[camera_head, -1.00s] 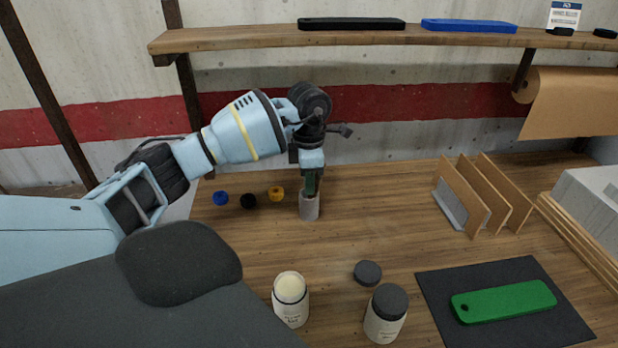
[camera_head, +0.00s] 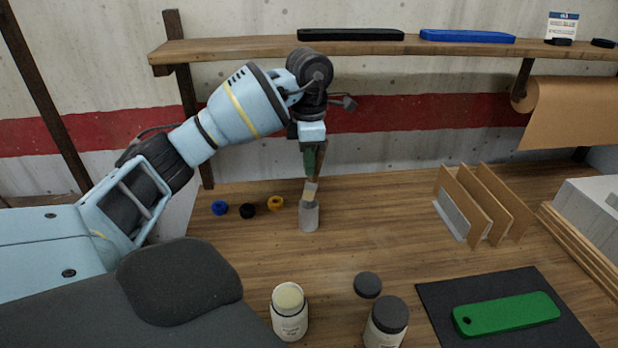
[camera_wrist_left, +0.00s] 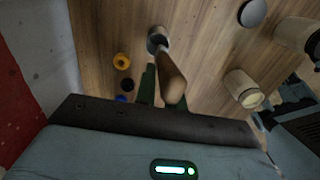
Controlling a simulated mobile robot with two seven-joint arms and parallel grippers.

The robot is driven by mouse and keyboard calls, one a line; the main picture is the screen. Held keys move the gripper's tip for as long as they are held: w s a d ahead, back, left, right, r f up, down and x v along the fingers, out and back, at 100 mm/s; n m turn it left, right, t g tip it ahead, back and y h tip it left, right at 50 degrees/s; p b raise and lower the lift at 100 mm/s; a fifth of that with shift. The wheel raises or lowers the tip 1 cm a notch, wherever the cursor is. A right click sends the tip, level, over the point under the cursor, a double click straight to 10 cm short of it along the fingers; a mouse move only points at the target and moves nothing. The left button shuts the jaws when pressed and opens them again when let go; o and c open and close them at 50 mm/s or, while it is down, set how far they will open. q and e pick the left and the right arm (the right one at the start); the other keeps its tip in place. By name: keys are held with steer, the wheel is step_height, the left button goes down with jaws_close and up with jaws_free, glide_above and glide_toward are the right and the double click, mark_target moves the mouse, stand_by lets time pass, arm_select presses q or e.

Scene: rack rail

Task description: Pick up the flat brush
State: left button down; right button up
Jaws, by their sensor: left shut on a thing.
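The flat brush (camera_head: 310,190) is upright with a slight tilt, its pale ferrule showing just above a grey cup (camera_head: 309,218). Its bristle end is at the cup's mouth, and I cannot tell how much is still inside. My left gripper (camera_head: 314,164) is shut on the brush's handle from above. In the left wrist view the wooden handle (camera_wrist_left: 170,78) stands between the green fingers (camera_wrist_left: 148,90), with the cup (camera_wrist_left: 157,38) beyond it. My right gripper is not in view.
Blue, black and yellow small rings (camera_head: 248,211) lie left of the cup. An open jar (camera_head: 289,312), a lidded jar (camera_head: 386,322) and a loose lid (camera_head: 368,285) stand in front. A green bar (camera_head: 506,314) lies on a dark mat (camera_head: 440,308). A shelf (camera_head: 230,48) runs above.

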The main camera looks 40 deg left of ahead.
arm_select(q)
step_height(320, 180, up, 4)
steer(key=shift+a+f+p, duration=0.1)
steer(key=shift+p, duration=0.35)
steer(key=s+d, duration=1.2)
steer(key=d, duration=0.3)
steer(key=shift+s+d+f, duration=0.15)
steer(key=shift+d+f, duration=0.1)
steer(key=shift+f, duration=0.1)
stand_by(0.8)
